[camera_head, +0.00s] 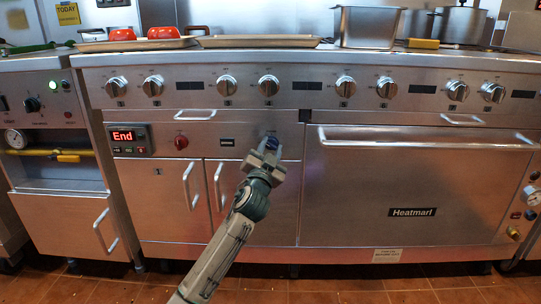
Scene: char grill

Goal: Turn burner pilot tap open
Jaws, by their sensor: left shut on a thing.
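My left gripper (268,152) reaches the front panel of the range and is shut on a small blue knob (272,143), which looks like the pilot tap. The fingers cover part of the knob, so its turn angle is hard to tell. A red knob (181,142) sits on the same panel further left. A row of silver burner knobs (268,85) runs along the panel above. My right gripper is not in view.
Cabinet doors with upright handles (218,186) are below and left of my gripper. A wide oven door (420,200) with a long bar handle is at the right. Trays (258,41) and a metal pan (367,27) stand on top. The tiled floor in front looks clear.

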